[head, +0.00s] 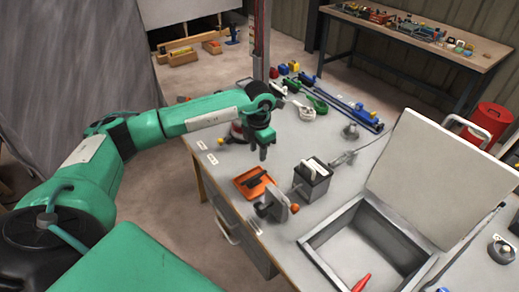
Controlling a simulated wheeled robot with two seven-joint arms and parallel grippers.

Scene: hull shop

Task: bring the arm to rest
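My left arm (130,135) reaches in from the left, green with dark joints. Its gripper (258,151) hangs over the left part of the grey workbench (300,140), pointing down. Its two dark fingers look apart with nothing between them. Below it, an orange tray (243,190) with dark pieces in it sits on the bench, apart from the fingers. My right gripper is not in view.
A grey vise-like tool (272,208), a dark box (312,182) and an open-lidded bin (330,222) holding a red-handled tool (362,283) stand on the bench. Clamps and tools line its far side. A second bench (400,32) and red bucket (488,122) stand behind.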

